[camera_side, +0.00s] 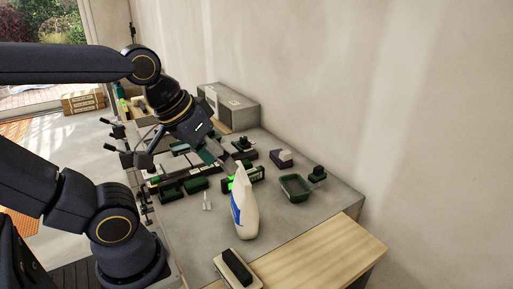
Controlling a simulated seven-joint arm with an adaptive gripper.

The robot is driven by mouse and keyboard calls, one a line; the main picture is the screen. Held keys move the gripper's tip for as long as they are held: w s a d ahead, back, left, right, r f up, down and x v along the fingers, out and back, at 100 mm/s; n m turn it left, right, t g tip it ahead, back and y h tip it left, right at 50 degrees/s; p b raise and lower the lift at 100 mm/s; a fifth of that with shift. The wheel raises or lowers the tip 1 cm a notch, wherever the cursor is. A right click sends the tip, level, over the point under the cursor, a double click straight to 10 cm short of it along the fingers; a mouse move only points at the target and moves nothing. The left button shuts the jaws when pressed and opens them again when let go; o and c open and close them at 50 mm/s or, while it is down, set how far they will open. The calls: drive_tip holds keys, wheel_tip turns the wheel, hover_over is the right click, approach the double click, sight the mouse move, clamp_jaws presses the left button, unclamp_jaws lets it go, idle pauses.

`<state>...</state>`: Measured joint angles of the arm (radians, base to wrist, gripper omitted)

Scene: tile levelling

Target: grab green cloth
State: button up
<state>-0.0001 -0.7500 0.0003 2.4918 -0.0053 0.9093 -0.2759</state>
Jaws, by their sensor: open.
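My gripper (188,160) is open above the far part of the grey worktop (330,205). A flat teal-green piece (207,156), possibly the green cloth, shows just under and beside the gripper. The gripper and the clutter partly hide it, and I cannot tell whether they touch. Nothing is visibly held.
A white bottle with a blue label (245,212) stands in front. A dark green tray (295,188), a block with a dark handle (317,174) and a pale block (281,158) lie right. A brush-like block (236,268) lies near the wooden board (325,255). A grey box (232,107) stands behind.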

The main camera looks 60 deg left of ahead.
wheel_tip(320, 180, up, 2)
drive_tip(key=w+a+r+n, duration=0.1)
drive_tip(key=w+n, duration=0.2)
drive_tip(key=n, duration=0.5)
drive_tip(key=n+g, duration=0.6)
drive_tip(key=n, duration=1.9)
hover_over(199, 180)
wheel_tip(199, 180, down, 23)
drive_tip(key=shift+a+f, duration=0.1)
drive_tip(key=shift+f, duration=0.1)
wheel_tip(199, 180, down, 6)
drive_tip(key=shift+s+r, duration=0.1)
drive_tip(key=shift+r, duration=0.15)
drive_tip(key=shift+c, duration=0.3)
